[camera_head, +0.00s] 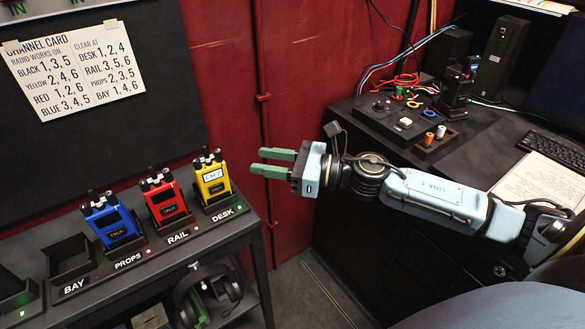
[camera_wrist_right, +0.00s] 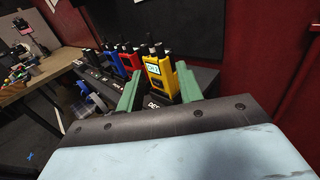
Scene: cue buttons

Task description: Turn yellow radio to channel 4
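The yellow radio (camera_head: 213,182) stands upright in the DESK cradle (camera_head: 222,212), at the right end of the row. Its small screen seems to read CH 2. In the right wrist view the yellow radio (camera_wrist_right: 158,72) appears between my green fingers, some way beyond them. My right gripper (camera_head: 264,162) is open and empty, to the right of the radio and apart from it. In the wrist view the right gripper's fingers (camera_wrist_right: 158,90) are spread. My left gripper is not in view.
A red radio (camera_head: 166,204) stands in RAIL and a blue radio (camera_head: 111,223) in PROPS. The BAY cradle (camera_head: 72,260) is empty. A channel card (camera_head: 75,68) lists yellow 2, 4, 6. Headphones (camera_head: 207,296) hang below the shelf. A desk with a button box (camera_head: 400,118) stands right.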

